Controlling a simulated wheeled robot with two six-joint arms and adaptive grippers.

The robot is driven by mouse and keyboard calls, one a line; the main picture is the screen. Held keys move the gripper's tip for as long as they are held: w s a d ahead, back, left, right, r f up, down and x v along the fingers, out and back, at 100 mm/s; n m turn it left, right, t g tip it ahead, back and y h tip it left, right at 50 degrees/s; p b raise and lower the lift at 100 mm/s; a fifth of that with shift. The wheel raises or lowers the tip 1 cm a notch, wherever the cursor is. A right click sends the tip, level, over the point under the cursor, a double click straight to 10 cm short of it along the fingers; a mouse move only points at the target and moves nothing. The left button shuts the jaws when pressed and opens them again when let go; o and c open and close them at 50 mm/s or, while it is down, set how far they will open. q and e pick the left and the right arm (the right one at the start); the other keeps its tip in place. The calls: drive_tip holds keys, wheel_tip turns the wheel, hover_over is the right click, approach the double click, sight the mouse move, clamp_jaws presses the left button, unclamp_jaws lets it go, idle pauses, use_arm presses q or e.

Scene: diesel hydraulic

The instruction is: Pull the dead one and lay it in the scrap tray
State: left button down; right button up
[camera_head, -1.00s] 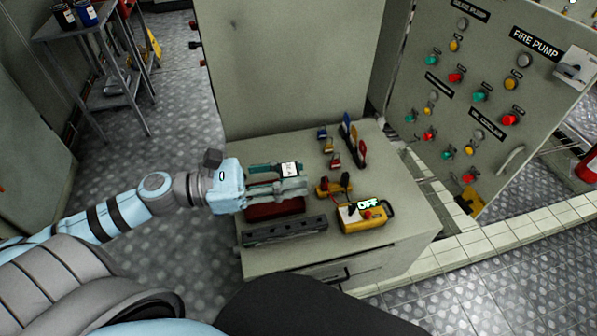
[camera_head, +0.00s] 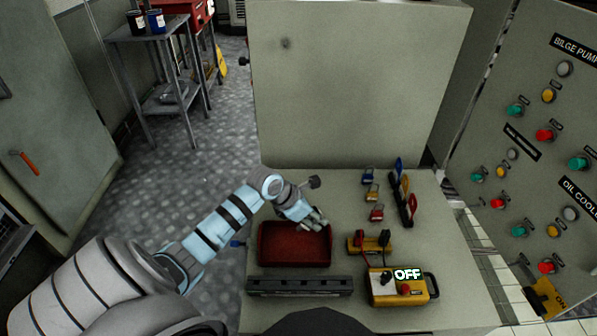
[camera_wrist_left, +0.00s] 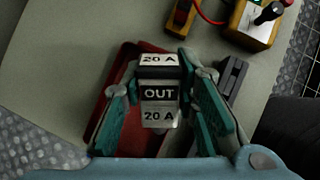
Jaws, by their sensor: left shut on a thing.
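My left gripper (camera_head: 318,222) is at the back right rim of the red tray (camera_head: 262,246). In the left wrist view, the gripper (camera_wrist_left: 160,105) is shut on a dark block with white labels, the fuse carrier (camera_wrist_left: 159,92), reading "20 A", "OUT", "20 A". The red tray (camera_wrist_left: 112,98) lies below and behind the carrier in that view. I cannot tell how high the carrier is above the tray. The tray looks empty where it shows. The carrier is not clearly visible in the head view. My right gripper is not in view.
A dark grey rail (camera_head: 300,287) lies in front of the tray. A yellow tester (camera_head: 398,290) showing "OFF" and a yellow probe holder (camera_head: 368,246) stand right of it. Small padlocks (camera_head: 370,192) and a tag rack (camera_head: 403,195) are farther back. A tall cabinet (camera_head: 355,85) stands behind.

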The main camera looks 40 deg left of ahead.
use_arm(q)
drive_tip(key=w+a+f+n+g+y+b, duration=0.1)
drive_tip(key=a+f+n+g+y+b, duration=0.15)
drive_tip(key=a+f+n, duration=0.35)
drive_tip(key=m+b, duration=0.2)
drive_tip(key=b, duration=0.2)
hover_over(302, 239)
drive_tip(key=s, duration=0.2)
drive_tip(key=f, duration=0.6)
drive_tip(key=shift+w+d+f, duration=0.1)
drive_tip(key=shift+w+f, duration=0.1)
drive_tip(key=shift+f, duration=0.05)
drive_tip(key=shift+f+b, duration=0.65)
drive_tip(key=shift+f, duration=0.2)
drive_tip(key=shift+f+b, duration=0.3)
drive_tip(key=shift+f, duration=0.15)
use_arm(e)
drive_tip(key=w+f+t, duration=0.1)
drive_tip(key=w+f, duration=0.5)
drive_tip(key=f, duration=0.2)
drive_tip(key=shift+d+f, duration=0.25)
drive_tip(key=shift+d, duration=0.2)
use_arm(q)
drive_tip(key=c, duration=1.2)
unclamp_jaws()
